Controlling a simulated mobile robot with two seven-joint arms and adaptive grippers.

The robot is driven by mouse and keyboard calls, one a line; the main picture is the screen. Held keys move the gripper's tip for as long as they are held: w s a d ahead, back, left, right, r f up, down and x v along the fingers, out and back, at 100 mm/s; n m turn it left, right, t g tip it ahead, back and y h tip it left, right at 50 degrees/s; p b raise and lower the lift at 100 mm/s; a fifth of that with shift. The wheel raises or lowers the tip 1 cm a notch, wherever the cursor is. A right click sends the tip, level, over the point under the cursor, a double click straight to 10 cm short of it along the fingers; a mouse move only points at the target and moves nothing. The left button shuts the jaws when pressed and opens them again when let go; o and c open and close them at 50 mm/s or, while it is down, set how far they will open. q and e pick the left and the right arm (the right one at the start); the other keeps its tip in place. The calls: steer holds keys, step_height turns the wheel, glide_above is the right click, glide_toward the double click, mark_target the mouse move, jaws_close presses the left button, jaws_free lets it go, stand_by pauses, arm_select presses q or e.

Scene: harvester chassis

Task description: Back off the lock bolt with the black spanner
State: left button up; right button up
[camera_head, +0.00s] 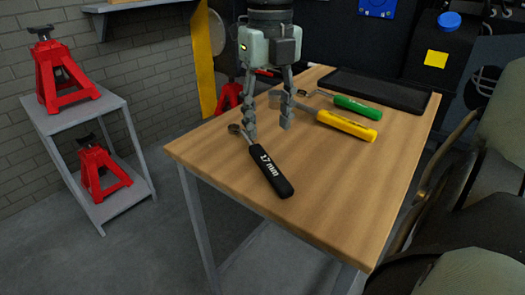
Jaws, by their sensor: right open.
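The black spanner (270,171), marked "17 mm", lies on the wooden table (330,200) near its left front edge. Its metal head points up and to the left, and its handle points toward the front. My right gripper (268,134) hangs fingers down over the table, open. Its fingers are just behind and right of the black spanner's head, with nothing seen between them; I cannot tell whether they touch the table. I cannot make out the lock bolt. My left gripper is not in view.
A yellow-handled spanner (346,124) and a green-handled spanner (357,107) lie right of the gripper. A dark tray (376,90) is at the back of the table. Red jack stands (65,80) stand on a grey shelf (83,118) at left. The table's front right is clear.

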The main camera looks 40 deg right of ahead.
mark_target(264, 157)
steer(key=f, duration=0.5)
steer(key=a+f, duration=0.1)
steer(key=f, duration=0.1)
steer(key=shift+w+f, duration=0.1)
steer(key=shift+f, duration=0.15)
steer(key=shift+d, duration=0.1)
jaws_close()
